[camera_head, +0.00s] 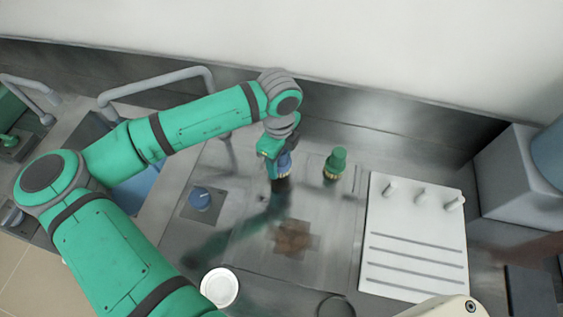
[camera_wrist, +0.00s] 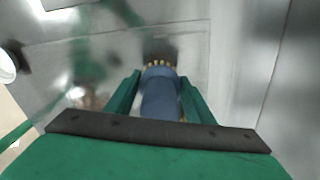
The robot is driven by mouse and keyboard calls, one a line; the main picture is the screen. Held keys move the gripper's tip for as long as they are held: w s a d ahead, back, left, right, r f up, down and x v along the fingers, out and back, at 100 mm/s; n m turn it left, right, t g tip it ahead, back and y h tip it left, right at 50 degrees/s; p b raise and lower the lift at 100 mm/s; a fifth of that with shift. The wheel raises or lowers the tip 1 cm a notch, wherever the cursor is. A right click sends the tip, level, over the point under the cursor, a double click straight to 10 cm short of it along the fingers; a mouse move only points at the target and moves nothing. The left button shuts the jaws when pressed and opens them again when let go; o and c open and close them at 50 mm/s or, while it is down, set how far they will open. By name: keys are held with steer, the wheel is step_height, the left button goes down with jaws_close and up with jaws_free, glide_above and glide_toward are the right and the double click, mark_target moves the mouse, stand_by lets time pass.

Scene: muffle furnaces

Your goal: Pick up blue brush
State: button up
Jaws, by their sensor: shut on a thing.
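The blue brush (camera_wrist: 160,92) is between the two green fingers of my gripper (camera_wrist: 160,104) in the wrist view. Its yellowish bristles point away from the wrist camera, toward the metal surface. In the head view the blue brush (camera_head: 285,163) shows partly beside my gripper (camera_head: 276,160), which hides some of it. My gripper is shut on the brush. I cannot tell whether the bristles touch the surface.
A green brush (camera_head: 335,163) stands just right of the blue one. A white rack with pegs and slots (camera_head: 414,240) is further right. A blue knob (camera_head: 200,199) and a white round dish (camera_head: 219,287) are at left and front. A brownish patch (camera_head: 293,239) marks the metal surface.

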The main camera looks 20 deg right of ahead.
steer(key=s+a+r, duration=0.8)
steer(key=a, duration=0.1)
steer(key=shift+s+a+r, duration=0.25)
steer(key=shift+s+a, duration=0.05)
steer(key=shift+s, duration=0.05)
steer(key=shift+o, duration=1)
